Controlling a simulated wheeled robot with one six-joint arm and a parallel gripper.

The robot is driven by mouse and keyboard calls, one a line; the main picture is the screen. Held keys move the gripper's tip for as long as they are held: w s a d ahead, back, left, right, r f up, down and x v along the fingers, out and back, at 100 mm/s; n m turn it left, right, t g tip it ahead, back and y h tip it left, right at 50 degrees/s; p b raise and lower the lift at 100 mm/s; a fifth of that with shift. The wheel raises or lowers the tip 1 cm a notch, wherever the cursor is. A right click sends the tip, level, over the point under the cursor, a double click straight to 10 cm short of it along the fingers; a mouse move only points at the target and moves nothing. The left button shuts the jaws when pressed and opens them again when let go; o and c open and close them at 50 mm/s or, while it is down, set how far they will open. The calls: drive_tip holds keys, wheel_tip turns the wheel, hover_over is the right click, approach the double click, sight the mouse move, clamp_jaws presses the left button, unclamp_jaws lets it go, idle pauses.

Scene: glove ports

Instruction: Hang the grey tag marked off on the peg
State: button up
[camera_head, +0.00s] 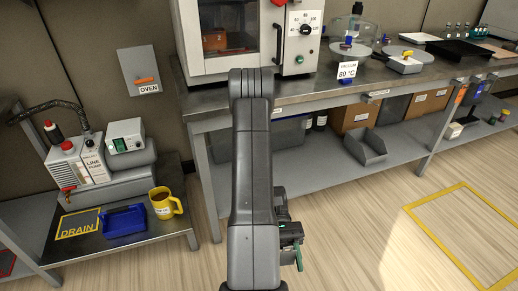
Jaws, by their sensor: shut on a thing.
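My gripper (296,246) shows small and low in the middle of the head view, partly behind my own arm. It is over the floor in front of the bench, with green parts at its end. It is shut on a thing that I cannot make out. I cannot pick out the grey tag marked off or its lettering. I cannot identify the peg for certain. An orange thing (460,95) and a blue thing (477,91) hang at the bench's front edge on the right, too small to read.
The long bench (330,88) carries a white oven (293,45) and a "VACUUM 80 °C" sign (347,71). Boxes stand on its lower shelf (400,150). At left, a low table (170,190) holds a pump (80,160), a yellow mug (163,204) and a blue tray (124,221). The right floor is clear.

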drive_tip(key=a+m+t+y, duration=0.5)
drive_tip(key=a+m+y, duration=0.5)
drive_tip(key=a+y, duration=0.3)
drive_tip(key=w+a+r+m+t+y, duration=0.3)
drive_tip(key=w+a+m+t+y, duration=0.25)
drive_tip(key=w+m+t, duration=0.5)
drive_tip(key=w+d+r+m+t+h, duration=0.2)
drive_tip(key=w+r+m+t, duration=0.3)
drive_tip(key=w+t, duration=0.65)
drive_tip(key=w+d+r+m+t+h, duration=0.5)
drive_tip(key=w+d+m+t+h, duration=0.3)
drive_tip(key=d+h, duration=0.25)
drive_tip(key=p+x, duration=0.1)
drive_tip(key=x, duration=0.5)
drive_tip(key=shift+w+a+f+y, duration=0.25)
drive_tip(key=shift+a+y, duration=0.1)
drive_tip(key=shift+y, duration=0.05)
drive_tip(key=shift+w+a, duration=0.2)
drive_tip(key=shift+w, duration=0.5)
drive_tip(key=c, duration=0.4)
drive_tip(key=shift+w+a+f+b, duration=0.2)
drive_tip(key=shift+w+f+b, duration=0.4)
